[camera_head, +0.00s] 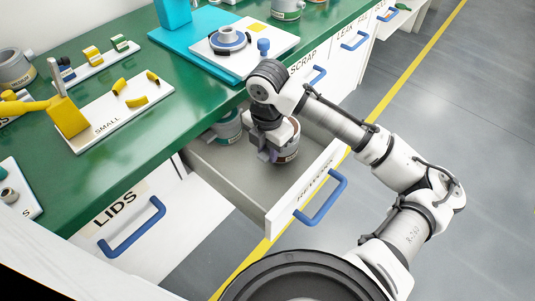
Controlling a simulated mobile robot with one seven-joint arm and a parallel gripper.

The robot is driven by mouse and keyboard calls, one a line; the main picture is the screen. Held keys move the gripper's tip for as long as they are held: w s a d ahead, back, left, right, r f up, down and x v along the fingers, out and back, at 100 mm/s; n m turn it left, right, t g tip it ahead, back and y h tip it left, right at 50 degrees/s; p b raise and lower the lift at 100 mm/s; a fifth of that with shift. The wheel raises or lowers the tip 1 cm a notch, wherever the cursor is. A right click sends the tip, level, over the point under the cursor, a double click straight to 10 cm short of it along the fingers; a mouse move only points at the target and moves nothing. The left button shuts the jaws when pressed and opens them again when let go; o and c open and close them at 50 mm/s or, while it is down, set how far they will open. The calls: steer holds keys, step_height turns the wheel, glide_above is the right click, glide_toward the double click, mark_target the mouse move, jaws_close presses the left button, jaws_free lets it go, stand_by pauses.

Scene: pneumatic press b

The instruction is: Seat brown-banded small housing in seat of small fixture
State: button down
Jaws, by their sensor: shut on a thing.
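My gripper (272,153) reaches down into an open drawer and is shut on a grey housing with a brown band (289,154). The wrist and jaws hide much of the housing, and I cannot tell whether it touches the drawer floor. A white plate with a blue round seat and a grey ring (228,37) lies on the bench behind the arm. A white board marked SMALL (122,117) lies on the bench at left with yellow parts on it.
A blue knob (264,46) stands on the white plate's edge. Closed drawers line the green bench (95,178).

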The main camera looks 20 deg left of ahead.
steer(key=shift+f, duration=1.15)
steer(key=shift+f, duration=0.15)
steer(key=c, duration=1.2)
jaws_free()
steer(key=shift+o, duration=0.2)
step_height(320, 180, up, 14)
steer(key=p, duration=0.1)
steer(key=shift+f, duration=0.15)
